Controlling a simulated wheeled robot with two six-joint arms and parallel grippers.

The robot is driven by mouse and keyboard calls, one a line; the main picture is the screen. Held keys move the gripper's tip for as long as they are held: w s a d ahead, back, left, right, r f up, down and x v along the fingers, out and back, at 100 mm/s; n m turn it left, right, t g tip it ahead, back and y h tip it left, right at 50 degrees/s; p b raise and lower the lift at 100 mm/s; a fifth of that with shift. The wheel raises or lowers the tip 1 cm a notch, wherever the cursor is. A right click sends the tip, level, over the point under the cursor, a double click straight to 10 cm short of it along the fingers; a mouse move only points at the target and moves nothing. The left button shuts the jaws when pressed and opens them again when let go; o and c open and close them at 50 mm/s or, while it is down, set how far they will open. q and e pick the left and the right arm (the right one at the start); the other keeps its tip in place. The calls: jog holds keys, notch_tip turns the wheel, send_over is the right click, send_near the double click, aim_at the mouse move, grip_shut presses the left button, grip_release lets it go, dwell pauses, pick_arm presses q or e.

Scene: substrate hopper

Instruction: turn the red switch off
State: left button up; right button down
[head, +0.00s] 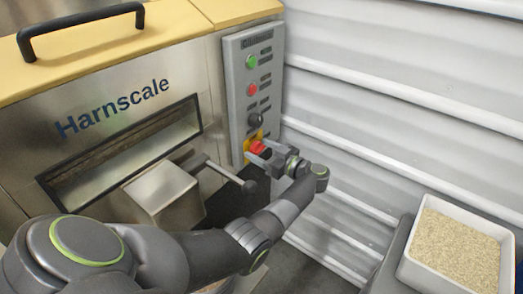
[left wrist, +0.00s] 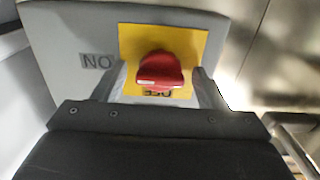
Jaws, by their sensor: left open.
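The red switch (head: 257,147) sits on a yellow plate low on the grey control panel of the Harnscale machine. In the left wrist view, the red switch (left wrist: 160,72) has its handle lying crosswise, with a pale mark on its left part. An upside-down ON label (left wrist: 97,62) is left of the plate. An upside-down OFF label (left wrist: 157,93) is below the knob and partly hidden. My left gripper (head: 262,152) is open at the switch, one finger on each side of the knob. I cannot tell whether either finger touches it. My right gripper is not in view.
Above the switch are a black knob (head: 254,120), a red button (head: 252,90) and a green button (head: 251,61). A lever with a dark ball end (head: 249,186) sticks out below left. A ribbed white wall (head: 400,110) stands close on the right. A tray of grain (head: 409,262) is lower right.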

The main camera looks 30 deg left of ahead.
pick_arm(q)
jog(key=c, duration=1)
